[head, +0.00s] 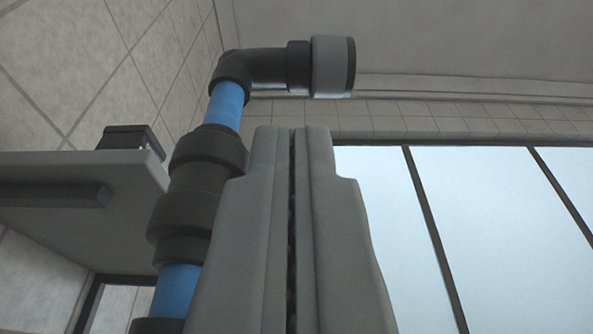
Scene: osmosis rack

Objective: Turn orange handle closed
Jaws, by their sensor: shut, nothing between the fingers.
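No orange handle shows in the head view; my gripper may hide part of the pipe where it could be. My gripper (292,140) rises from the bottom centre of the view. Its two grey fingers lie side by side with only a thin dark seam between them, shut and empty. A blue pipe (226,106) with black fittings (187,200) runs up behind and to the left of the fingers. At its top a black elbow (250,70) turns right and ends in a grey collar (332,67). I cannot tell whether the fingers touch the pipe.
A grey shelf or panel (80,172) with a small black block (131,137) on it juts in at the left, close to the pipe. Tiled walls (150,60) stand behind. A large window (480,200) with dark bars fills the right, where no obstacle shows nearby.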

